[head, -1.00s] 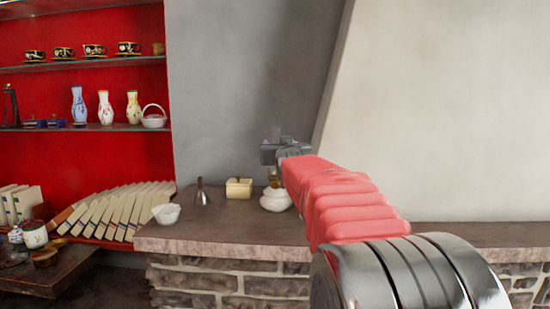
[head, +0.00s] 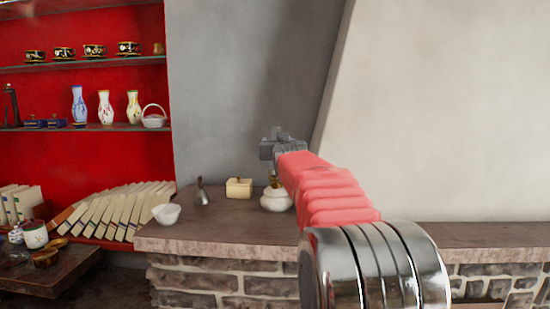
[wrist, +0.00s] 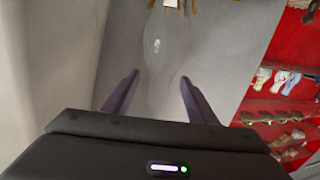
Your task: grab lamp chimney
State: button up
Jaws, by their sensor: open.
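The lamp chimney is clear glass and shows in the wrist view (wrist: 162,60) as a faint see-through bulging outline between my two fingers. My gripper (wrist: 159,77) is open, with one dark finger on each side of the glass. I cannot tell whether either finger touches it. In the head view my gripper (head: 280,147) is above a round white lamp base (head: 276,201) with a brass-coloured top, on the stone ledge. The chimney cannot be made out clearly there; my gripper and arm cover that area.
On the ledge (head: 230,236) stand a cream lidded box (head: 239,188), a small grey metal item (head: 202,192) and a white bowl (head: 166,214). Red shelves with vases (head: 105,108) and cups are at the left. A pale slanted wall (head: 450,120) rises at the right.

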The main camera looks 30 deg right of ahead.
jog(key=shift+x, duration=1.35)
jog(key=shift+c, duration=0.5)
grip_shut()
